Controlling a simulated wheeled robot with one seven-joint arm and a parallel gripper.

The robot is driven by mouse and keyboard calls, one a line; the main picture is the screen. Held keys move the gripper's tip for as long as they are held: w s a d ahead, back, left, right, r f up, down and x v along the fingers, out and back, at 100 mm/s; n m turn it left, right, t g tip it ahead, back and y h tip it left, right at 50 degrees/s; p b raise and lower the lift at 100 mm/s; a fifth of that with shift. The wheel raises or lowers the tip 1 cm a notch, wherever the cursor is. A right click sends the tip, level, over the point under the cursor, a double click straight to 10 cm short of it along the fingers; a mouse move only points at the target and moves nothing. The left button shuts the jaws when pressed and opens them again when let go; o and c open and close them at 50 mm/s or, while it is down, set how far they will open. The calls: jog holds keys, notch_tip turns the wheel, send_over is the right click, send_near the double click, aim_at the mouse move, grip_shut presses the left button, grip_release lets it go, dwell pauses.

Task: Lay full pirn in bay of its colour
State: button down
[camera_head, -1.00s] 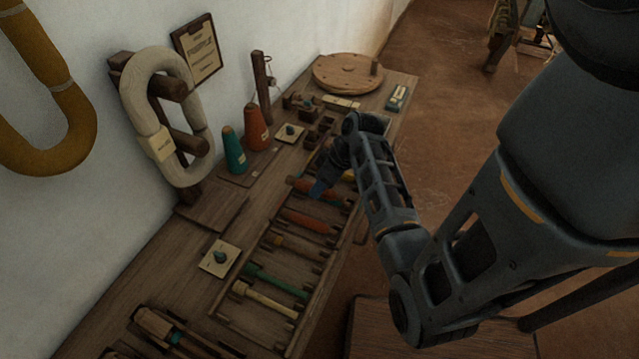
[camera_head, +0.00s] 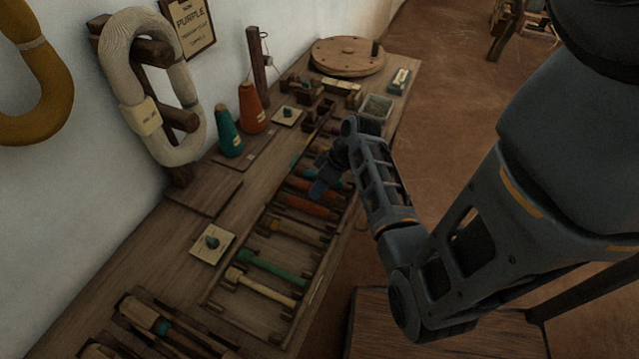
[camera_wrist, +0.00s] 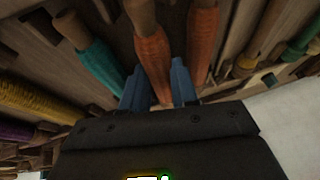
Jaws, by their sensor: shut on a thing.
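My gripper (camera_head: 318,190) is over the rack of pirns on the bench. In the wrist view its two blue fingers (camera_wrist: 158,88) are closed around an orange pirn (camera_wrist: 153,58), pointing down at it. The held orange pirn also shows beside the fingers in the head view (camera_head: 299,184). A second orange pirn (camera_head: 305,206) lies in the rack on the near side, parallel to it and apart. A teal pirn (camera_wrist: 95,62) is on the other side. I cannot tell whether the held pirn touches the rack (camera_head: 215,290).
Green (camera_head: 272,265) and pale (camera_head: 262,285) pirns lie nearer in the rack; yellow (camera_wrist: 38,103) and purple (camera_wrist: 15,131) ones lie beyond the teal. Teal (camera_head: 229,134) and orange (camera_head: 252,108) cones stand by the wall. A grey bin (camera_head: 376,108) sits behind my gripper.

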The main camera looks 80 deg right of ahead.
jog(key=shift+f, duration=0.15)
jog(key=c, duration=0.8)
grip_release()
jog(key=shift+o, duration=0.4)
jog(key=shift+o, duration=1.2)
notch_tip(320, 180, up, 8)
jog(key=p, duration=0.8)
